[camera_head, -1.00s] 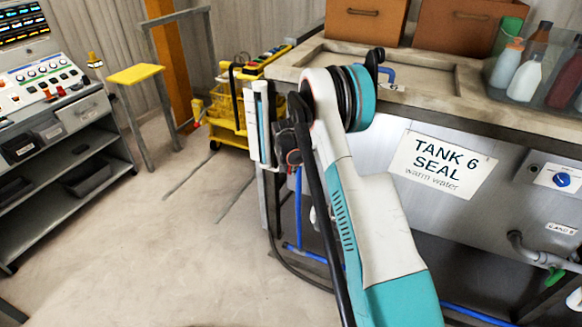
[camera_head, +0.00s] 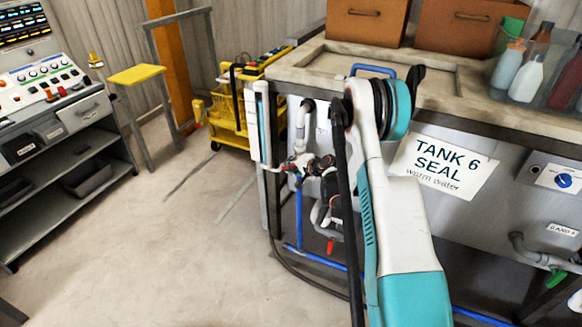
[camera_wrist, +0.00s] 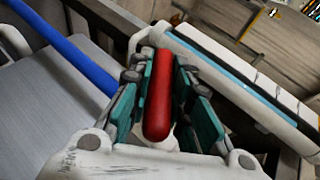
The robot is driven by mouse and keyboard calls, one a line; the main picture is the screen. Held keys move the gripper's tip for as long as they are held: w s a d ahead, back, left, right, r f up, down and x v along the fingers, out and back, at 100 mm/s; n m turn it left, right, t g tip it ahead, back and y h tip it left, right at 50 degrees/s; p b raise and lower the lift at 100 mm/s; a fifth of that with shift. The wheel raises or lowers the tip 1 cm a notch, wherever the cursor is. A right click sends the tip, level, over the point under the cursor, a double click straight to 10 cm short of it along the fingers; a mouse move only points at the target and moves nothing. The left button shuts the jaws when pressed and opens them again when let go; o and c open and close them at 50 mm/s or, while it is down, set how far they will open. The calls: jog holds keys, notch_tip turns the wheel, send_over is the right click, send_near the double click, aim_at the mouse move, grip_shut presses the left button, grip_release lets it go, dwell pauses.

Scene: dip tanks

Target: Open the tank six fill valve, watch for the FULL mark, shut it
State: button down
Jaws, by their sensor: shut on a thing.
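Tank six (camera_head: 395,200) carries a sign (camera_head: 447,166) reading "TANK 6 SEAL warm water". In the wrist view a red valve handle (camera_wrist: 159,95) lies lengthwise between the teal pads of my gripper (camera_wrist: 160,78), which is shut on it. In the head view my gripper (camera_head: 308,168) is at the pipework on the tank's left end, below a pale curved pipe (camera_head: 304,112). The handle is too small there to judge its angle. A white upright gauge-like strip with a teal line (camera_head: 257,125) stands beside it. No FULL mark is legible.
A second red handle (camera_head: 331,246) hangs lower on the pipework. A green-handled drain valve (camera_head: 555,277) is at right. A yellow cart (camera_head: 228,125) stands behind the tank's left end. A control console (camera_head: 45,85) is at far left. Floor between is clear.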

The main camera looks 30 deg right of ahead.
jog(key=m+t+y, duration=0.1)
jog(key=t, duration=0.1)
jog(key=shift+t+y, duration=0.3)
jog(key=shift+t, duration=0.1)
jog(key=shift+r+m+t+y, duration=0.1)
jog(key=shift+m+t+y, duration=0.3)
jog(key=shift+t, duration=0.9)
jog(key=c, duration=1.5)
grip_release()
jog(key=shift+r, duration=0.1)
